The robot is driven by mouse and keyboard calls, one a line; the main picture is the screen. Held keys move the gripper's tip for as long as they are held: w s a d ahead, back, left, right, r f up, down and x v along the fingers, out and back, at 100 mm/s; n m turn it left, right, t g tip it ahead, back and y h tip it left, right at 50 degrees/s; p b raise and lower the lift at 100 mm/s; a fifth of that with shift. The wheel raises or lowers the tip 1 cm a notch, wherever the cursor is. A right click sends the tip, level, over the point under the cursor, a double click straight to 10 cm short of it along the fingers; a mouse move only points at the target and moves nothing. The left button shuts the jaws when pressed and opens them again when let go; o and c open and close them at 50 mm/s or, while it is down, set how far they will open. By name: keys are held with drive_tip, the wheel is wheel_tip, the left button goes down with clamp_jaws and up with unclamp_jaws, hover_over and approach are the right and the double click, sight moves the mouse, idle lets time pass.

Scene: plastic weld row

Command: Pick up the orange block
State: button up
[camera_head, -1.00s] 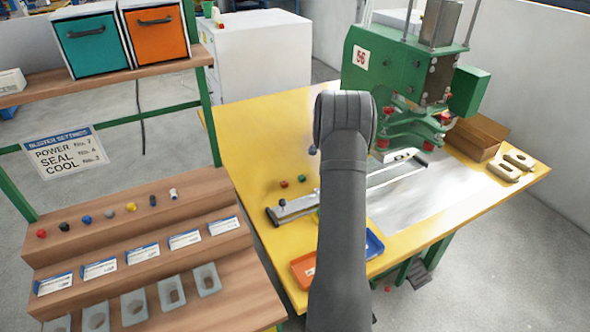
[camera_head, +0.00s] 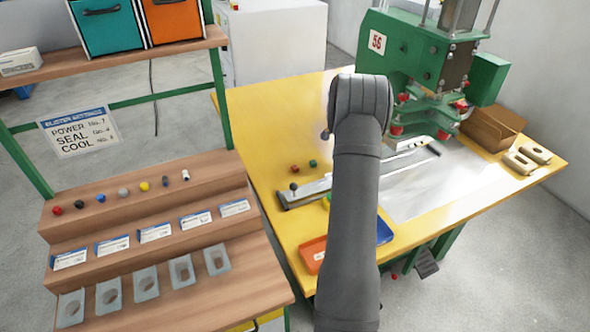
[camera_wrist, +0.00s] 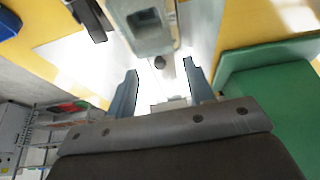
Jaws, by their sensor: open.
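I cannot make out an orange block in either view. In the head view my arm hides part of the table and my gripper itself. In the wrist view my gripper (camera_wrist: 163,88) is open, with two blue-grey fingers apart and nothing held between them. Beyond the fingers is a bright pale surface, with a grey part with a square opening (camera_wrist: 148,20) above them in the picture.
The green press (camera_head: 425,55) stands at the table's back right, near a cardboard box (camera_head: 490,125). An orange tray (camera_head: 312,252) and a blue tray (camera_head: 385,231) lie at the front edge of the yellow table (camera_head: 265,125). A stepped wooden rack (camera_head: 150,190) stands left.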

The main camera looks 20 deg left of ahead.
drive_tip(key=s+a+r, duration=0.2)
drive_tip(key=s+a, duration=0.1)
drive_tip(key=a, duration=0.5)
drive_tip(key=s+a+r, duration=0.1)
drive_tip(key=s+a, duration=0.3)
drive_tip(key=a, duration=0.5)
drive_tip(key=s+a+r, duration=0.2)
drive_tip(key=s+a, duration=0.1)
drive_tip(key=a, duration=0.5)
hover_over(295, 166)
drive_tip(key=s, duration=0.2)
drive_tip(key=f, duration=0.7)
drive_tip(key=a+f, duration=0.1)
drive_tip(key=f, duration=0.3)
drive_tip(key=shift+a+x, duration=0.2)
drive_tip(key=shift+x, duration=1.1)
drive_tip(key=shift+a+x, duration=0.15)
drive_tip(key=shift+x, duration=1.15)
drive_tip(key=shift+s, duration=0.1)
clamp_jaws()
